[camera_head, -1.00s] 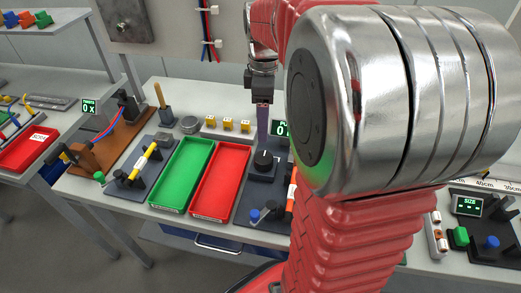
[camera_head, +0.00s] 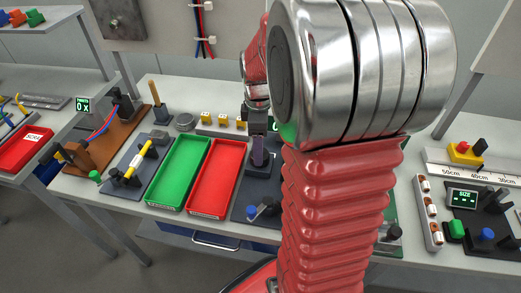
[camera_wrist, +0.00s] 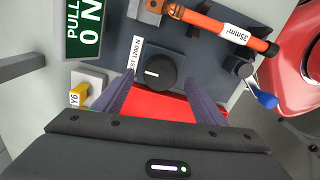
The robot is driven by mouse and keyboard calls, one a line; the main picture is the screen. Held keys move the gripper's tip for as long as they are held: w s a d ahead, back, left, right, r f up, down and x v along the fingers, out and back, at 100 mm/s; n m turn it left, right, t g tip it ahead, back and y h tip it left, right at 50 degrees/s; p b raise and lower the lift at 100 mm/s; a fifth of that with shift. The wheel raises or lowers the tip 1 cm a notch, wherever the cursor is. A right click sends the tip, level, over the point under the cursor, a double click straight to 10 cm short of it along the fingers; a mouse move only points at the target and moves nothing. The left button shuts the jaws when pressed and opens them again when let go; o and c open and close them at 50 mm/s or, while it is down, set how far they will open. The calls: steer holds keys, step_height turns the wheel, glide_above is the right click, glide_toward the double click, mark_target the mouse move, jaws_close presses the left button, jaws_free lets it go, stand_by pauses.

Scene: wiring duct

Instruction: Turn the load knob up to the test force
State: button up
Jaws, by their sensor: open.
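The load knob (camera_wrist: 160,72) is a round black knob with a white mark, on a dark plate (camera_wrist: 200,55). In the wrist view it shows between and just beyond the two purple fingers of my gripper (camera_wrist: 164,90), which are apart and empty. In the head view my gripper (camera_head: 260,152) points down over the dark plate and hides the knob. A green display (camera_wrist: 85,28) reads "PULL 0 N". A label beside the knob reads "TEST 1200 N". An orange cable piece (camera_wrist: 215,27) marked 35mm² lies in holders on the plate.
A blue-handled lever (camera_wrist: 262,97) stands at the plate's edge. A red tray (camera_head: 218,178) and a green tray (camera_head: 182,170) lie left of the plate. Yellow numbered blocks (camera_head: 222,120) stand behind. My own arm covers the plate's right side in the head view.

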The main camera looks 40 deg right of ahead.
steer(key=shift+f, duration=1.4)
steer(key=c, duration=1)
steer(key=shift+d, duration=0.15)
steer(key=shift+c, duration=0.2)
